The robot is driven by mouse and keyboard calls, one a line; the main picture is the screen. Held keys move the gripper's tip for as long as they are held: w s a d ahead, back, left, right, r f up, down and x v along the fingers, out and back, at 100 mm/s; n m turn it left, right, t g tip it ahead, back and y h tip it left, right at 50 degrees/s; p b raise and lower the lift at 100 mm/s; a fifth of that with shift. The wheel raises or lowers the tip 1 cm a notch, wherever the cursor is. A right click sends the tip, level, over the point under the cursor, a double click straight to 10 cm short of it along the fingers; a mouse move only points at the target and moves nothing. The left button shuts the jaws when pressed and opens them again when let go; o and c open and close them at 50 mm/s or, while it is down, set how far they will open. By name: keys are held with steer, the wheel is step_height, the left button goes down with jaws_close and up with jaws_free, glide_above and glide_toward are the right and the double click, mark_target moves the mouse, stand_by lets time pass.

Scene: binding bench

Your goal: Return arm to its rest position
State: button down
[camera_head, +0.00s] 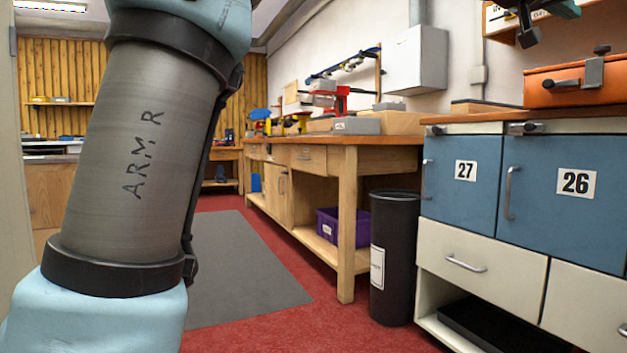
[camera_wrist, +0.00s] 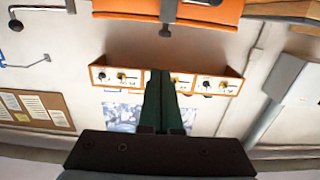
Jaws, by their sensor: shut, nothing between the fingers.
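My arm crosses the left of the head view as a grey link (camera_head: 140,150) marked "ARM R" between pale blue joints. In the wrist view my gripper (camera_wrist: 160,76) points away from the camera with its dark green fingers together and nothing between them. The fingers overlap a wooden wall rack (camera_wrist: 105,76) in that view. The wrist picture looks upside down. I cannot tell whether a dark part at the top right of the head view belongs to my gripper.
Blue cabinets 27 (camera_head: 460,190) and 26 (camera_head: 560,200) stand at the right, with an orange case (camera_head: 580,84) on top. A black bin (camera_head: 394,265) stands beside the wooden workbench (camera_head: 347,180). A grey mat (camera_head: 235,270) lies on clear red floor.

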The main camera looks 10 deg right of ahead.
steer(key=w+a+f+n+t+y+p, duration=0.1)
steer(key=w+a+f+n+y+p, duration=0.3)
steer(key=w+a+f, duration=0.85)
steer(key=w+a+f+n+t+y+p, duration=0.1)
steer(key=w+a+f+n+y+p, duration=0.2)
steer(key=w+a+f+y, duration=0.8)
steer(key=s+a+f+n+g+p, duration=0.1)
steer(key=s+a+f+n+p, duration=0.15)
steer(key=a+f, duration=0.7)
steer(key=s+a+f+n+g+p, duration=0.1)
steer(key=s+a+f, duration=0.35)
steer(key=a, duration=0.85)
steer(key=s+a+f+n+g+y+p, duration=0.1)
steer(key=s+a+f+n+g, duration=0.1)
steer(key=s+a+f, duration=0.4)
steer(key=s+a+f+n+g+y+p, duration=0.15)
steer(key=s+a, duration=0.25)
steer(key=a, duration=0.4)
step_height(320, 180, up, 38)
steer(key=p, duration=3.7)
steer(key=shift+d+h+p, duration=0.25)
steer(key=shift+h+p, duration=0.05)
steer(key=shift+h, duration=0.05)
steer(key=shift+s+t, duration=0.1)
steer(key=shift+t, duration=0.15)
